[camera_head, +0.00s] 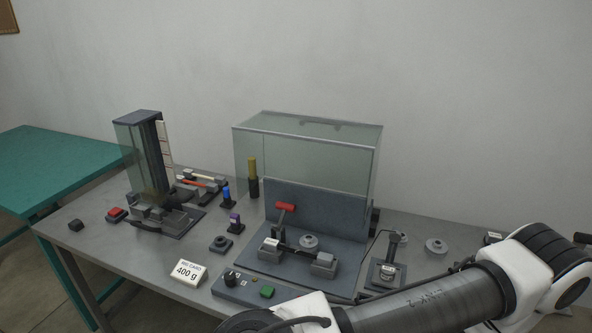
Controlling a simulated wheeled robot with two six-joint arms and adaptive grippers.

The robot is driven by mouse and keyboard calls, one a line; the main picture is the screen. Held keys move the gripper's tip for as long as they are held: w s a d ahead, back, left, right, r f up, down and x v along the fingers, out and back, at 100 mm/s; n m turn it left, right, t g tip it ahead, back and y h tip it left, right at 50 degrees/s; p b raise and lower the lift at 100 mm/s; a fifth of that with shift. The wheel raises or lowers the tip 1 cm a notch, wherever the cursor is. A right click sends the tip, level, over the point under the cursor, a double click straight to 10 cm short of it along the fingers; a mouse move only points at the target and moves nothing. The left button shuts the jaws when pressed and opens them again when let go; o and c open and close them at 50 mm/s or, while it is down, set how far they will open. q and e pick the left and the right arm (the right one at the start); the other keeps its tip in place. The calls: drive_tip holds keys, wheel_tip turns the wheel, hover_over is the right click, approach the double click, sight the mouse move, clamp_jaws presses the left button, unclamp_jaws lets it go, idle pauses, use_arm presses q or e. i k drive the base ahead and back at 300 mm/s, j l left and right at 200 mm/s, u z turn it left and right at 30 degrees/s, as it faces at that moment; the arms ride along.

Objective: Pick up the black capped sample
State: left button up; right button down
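Neither of my grippers is in view. One of my arms crosses the lower right corner, and its far end runs out of the bottom edge. Several cable samples lie side by side on a low rack (203,184) at the left back of the table, one of them red (194,182). They are too small for me to tell which one has black caps. A dark bar (294,249) spans two grey blocks on the plate in front of the clear enclosure, and I cannot tell whether it is a sample.
A clear enclosure (300,150) stands mid-table, with a red-handled lever (285,207) before it. A tall glass-fronted device (145,160) stands left. Small blue (226,194) and purple (235,219) pieces, a "400 g" card (187,271) and a button panel (252,290) sit nearby. The left front is fairly clear.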

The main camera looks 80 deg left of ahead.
sight(324, 260)
drive_tip(key=k+u, duration=0.1)
drive_tip(key=u, duration=2.25)
